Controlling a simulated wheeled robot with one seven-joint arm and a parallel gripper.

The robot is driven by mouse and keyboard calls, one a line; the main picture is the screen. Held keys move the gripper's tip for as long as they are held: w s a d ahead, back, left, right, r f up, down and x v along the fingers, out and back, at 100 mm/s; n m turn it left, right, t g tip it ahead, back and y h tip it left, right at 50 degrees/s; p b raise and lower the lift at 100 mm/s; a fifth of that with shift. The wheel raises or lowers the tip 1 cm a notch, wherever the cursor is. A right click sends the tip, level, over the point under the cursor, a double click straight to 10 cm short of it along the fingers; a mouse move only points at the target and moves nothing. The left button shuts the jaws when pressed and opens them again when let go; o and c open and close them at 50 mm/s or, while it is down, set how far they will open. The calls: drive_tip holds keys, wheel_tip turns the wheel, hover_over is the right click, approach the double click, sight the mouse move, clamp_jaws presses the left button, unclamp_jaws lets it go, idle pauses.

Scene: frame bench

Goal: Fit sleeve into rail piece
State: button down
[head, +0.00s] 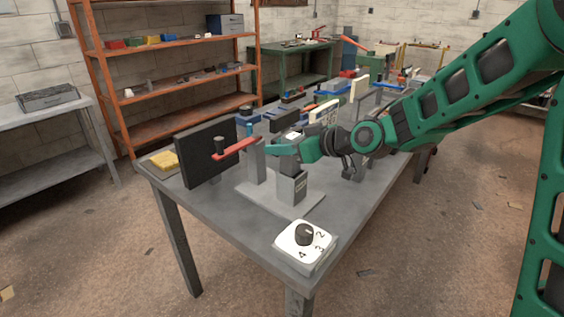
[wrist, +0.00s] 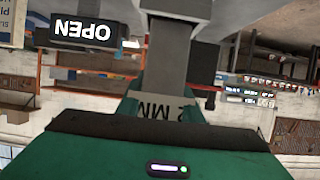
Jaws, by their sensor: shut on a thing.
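My gripper (head: 281,148) reaches in from the right, low over the near end of the bench. It is shut on a grey upright piece, probably the sleeve (wrist: 173,65), which runs between the fingers in the wrist view. In the head view, the held piece stands directly above a darker grey square block (head: 291,188), probably the rail piece, on a flat grey plate (head: 262,196). The fingers and the held piece overlap there, so I cannot tell whether its lower end is inside the block or just above it.
A grey post (head: 257,163) stands close left of the block. A black panel (head: 203,157) with a red lever (head: 236,149) stands behind it. A white dial box (head: 305,244) sits at the bench's near corner. Several fixtures crowd the bench farther back.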

sight(282, 161)
drive_tip(key=f, duration=0.5)
drive_tip(key=shift+s+d, duration=0.15)
drive_tip(key=shift+d, duration=0.15)
drive_tip(key=c, duration=1.3)
unclamp_jaws()
drive_tip(key=shift+f, duration=0.1)
drive_tip(key=shift+o, duration=0.2)
drive_tip(key=shift+a, duration=0.15)
drive_tip(key=shift+r, duration=0.2)
drive_tip(key=shift+r, duration=0.1)
